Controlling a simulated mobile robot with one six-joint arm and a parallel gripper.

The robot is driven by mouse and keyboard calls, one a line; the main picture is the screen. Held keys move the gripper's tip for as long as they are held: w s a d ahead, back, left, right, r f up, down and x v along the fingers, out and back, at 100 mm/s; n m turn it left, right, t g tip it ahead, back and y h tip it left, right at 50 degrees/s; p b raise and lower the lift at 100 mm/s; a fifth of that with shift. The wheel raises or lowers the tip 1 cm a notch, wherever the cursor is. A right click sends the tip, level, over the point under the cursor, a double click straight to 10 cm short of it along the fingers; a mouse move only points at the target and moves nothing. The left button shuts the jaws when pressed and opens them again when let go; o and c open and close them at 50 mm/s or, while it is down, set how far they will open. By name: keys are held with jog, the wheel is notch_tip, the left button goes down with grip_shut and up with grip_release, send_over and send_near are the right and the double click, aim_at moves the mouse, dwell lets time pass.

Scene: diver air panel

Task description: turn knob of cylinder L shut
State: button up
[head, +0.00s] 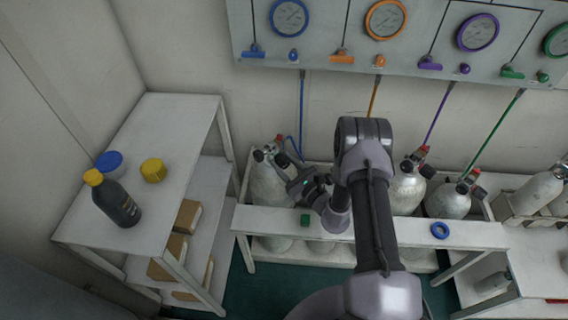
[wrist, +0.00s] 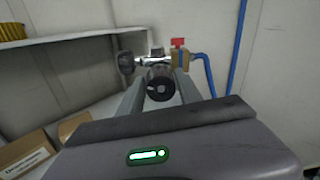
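The leftmost grey cylinder (head: 268,186) stands upright behind a white rail, with a blue hose at its valve. No letter shows on it; I take it for cylinder L. Its valve has a round black knob (wrist: 160,83) with a light centre, a red tab (wrist: 178,42) and a brass fitting (wrist: 181,60). My gripper (wrist: 160,90) has one finger on each side of the knob, and the knob's face points toward the wrist camera. The fingers look apart, with narrow gaps beside the knob; contact is not clear. In the head view my gripper (head: 291,180) is beside the valve, partly hiding it.
More cylinders (head: 405,188) stand to the right behind the white rail (head: 400,231), which bears a green block (head: 305,220) and a blue ring (head: 440,230). A gauge panel (head: 335,38) hangs above. A shelf (head: 160,205) with a bottle (head: 117,202) and boxes stands left.

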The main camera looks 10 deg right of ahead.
grip_shut()
